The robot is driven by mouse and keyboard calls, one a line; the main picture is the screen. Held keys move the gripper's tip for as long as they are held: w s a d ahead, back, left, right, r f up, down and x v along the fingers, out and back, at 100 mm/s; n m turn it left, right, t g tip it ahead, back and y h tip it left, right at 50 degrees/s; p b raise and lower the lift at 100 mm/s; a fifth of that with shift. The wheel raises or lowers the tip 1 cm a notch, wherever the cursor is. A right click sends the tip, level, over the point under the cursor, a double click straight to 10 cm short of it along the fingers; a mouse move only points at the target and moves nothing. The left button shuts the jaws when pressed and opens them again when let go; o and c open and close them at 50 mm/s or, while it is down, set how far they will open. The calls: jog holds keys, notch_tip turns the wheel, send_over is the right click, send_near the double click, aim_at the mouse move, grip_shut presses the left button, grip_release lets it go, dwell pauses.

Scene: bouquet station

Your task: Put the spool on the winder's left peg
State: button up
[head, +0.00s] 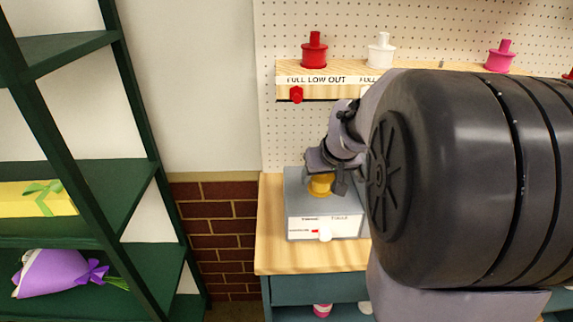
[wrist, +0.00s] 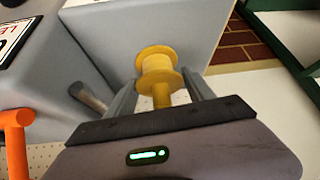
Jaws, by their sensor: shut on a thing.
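The yellow spool (wrist: 157,60) has two yellow flanges and a pale wound middle. My gripper (wrist: 160,98) is shut on its yellow stem, with one finger on each side. In the head view the spool (head: 321,186) shows under my gripper (head: 325,172), in front of or over the grey winder (head: 350,226). A bare grey peg (wrist: 88,97) stands beside the spool in the wrist view, apart from it. Whether this is the left peg is unclear. The far end of the spool lies against the grey surface in the picture; contact cannot be told.
An orange handle (wrist: 15,128) is near the peg in the wrist view. Red (head: 314,52), white (head: 381,55) and pink (head: 499,57) spools stand on the wooden shelf above. A green rack (head: 95,195) with a purple bouquet (head: 60,273) is at the left. My arm hides the bench's right side.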

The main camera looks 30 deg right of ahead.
jog(key=shift+r, duration=0.15)
jog(key=o, duration=1)
jog(key=shift+f, duration=0.2)
jog(key=o, duration=0.4)
